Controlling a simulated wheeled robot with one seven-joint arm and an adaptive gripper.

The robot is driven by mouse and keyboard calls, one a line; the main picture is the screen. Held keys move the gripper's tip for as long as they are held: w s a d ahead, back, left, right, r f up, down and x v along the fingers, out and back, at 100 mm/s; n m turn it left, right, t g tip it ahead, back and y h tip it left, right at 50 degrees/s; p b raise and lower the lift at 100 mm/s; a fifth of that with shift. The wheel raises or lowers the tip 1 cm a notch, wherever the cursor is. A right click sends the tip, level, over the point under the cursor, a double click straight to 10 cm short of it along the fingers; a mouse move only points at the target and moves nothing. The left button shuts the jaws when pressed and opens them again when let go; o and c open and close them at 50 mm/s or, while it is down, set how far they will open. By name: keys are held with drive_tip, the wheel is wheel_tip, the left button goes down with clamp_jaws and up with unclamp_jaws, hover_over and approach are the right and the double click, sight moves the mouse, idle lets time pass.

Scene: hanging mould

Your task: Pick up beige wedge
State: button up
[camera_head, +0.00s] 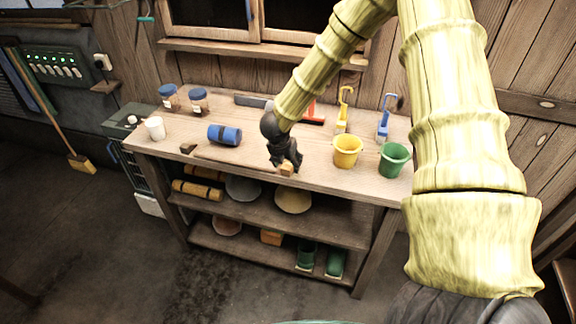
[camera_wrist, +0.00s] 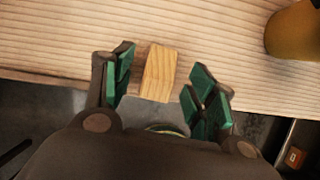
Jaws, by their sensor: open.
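The beige wedge (camera_wrist: 158,73) is a light wooden block on the workbench top near its front edge. In the head view the wedge (camera_head: 287,169) shows just beside the fingertips. My gripper (camera_head: 289,160) is above the bench at its front edge. In the wrist view my gripper (camera_wrist: 165,88) is open, with green-padded fingers on both sides of the wedge. The wedge lies nearer the left finger, with a wider gap on the right.
A yellow bucket (camera_head: 347,152) and a green bucket (camera_head: 393,160) stand to the right on the bench (camera_head: 330,178). A blue roll (camera_head: 224,135), a white cup (camera_head: 155,128) and a small dark wedge (camera_head: 188,149) are to the left. Shelves below hold bowls and rolls.

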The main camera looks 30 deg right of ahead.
drive_tip(key=shift+x, duration=0.75)
drive_tip(key=shift+c, duration=0.2)
drive_tip(key=c, duration=0.9)
drive_tip(key=shift+c, duration=0.2)
drive_tip(key=shift+r, duration=0.1)
